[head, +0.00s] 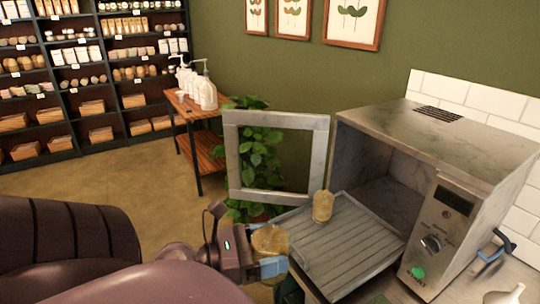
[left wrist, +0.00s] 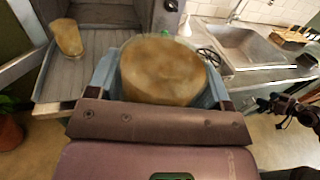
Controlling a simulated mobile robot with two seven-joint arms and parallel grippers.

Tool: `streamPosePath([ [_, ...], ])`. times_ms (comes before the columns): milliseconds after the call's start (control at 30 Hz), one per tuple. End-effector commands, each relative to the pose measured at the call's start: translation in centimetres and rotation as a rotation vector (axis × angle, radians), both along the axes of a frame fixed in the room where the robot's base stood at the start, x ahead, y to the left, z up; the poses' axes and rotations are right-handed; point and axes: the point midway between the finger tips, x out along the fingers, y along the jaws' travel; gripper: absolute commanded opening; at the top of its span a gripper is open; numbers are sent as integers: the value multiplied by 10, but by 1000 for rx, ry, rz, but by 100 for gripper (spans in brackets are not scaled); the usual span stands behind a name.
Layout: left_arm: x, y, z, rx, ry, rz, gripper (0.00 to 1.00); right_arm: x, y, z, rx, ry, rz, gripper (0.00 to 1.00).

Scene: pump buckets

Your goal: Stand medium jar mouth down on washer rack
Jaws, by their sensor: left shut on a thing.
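My left gripper (head: 272,266) is shut on an amber, cloudy glass jar (head: 268,241), in front of the rack's near left edge. In the left wrist view this jar (left wrist: 162,70) sits between the pale blue fingers (left wrist: 160,85); I cannot tell which end is its mouth. The grey slatted washer rack (head: 345,245) is pulled out of the open steel washer (head: 440,145). A smaller amber jar (head: 322,207) stands on its far left part, also in the left wrist view (left wrist: 68,38). My right gripper seems to be the dark shape (left wrist: 292,108) at the right.
The washer's framed door (head: 233,155) stands open behind the rack. The rack's middle and right are clear. A blue and black item (head: 492,256) lies right of the washer. A sink (left wrist: 250,45) shows in the wrist view. A plant (head: 255,150) is behind the door.

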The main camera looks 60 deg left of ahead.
Motion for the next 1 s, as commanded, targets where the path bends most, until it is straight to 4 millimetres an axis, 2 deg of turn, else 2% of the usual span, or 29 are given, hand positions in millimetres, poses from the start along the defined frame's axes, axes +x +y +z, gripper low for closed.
streamPosePath([
  [633, 57, -5, -4, 0, -2, -1, 38, 2, 0, 10, 0, -7, 2, 100],
  [1000, 92, -7, -7, -1, -2, -1, 38, 0, 0, 7, 1, 1, 1, 100],
])
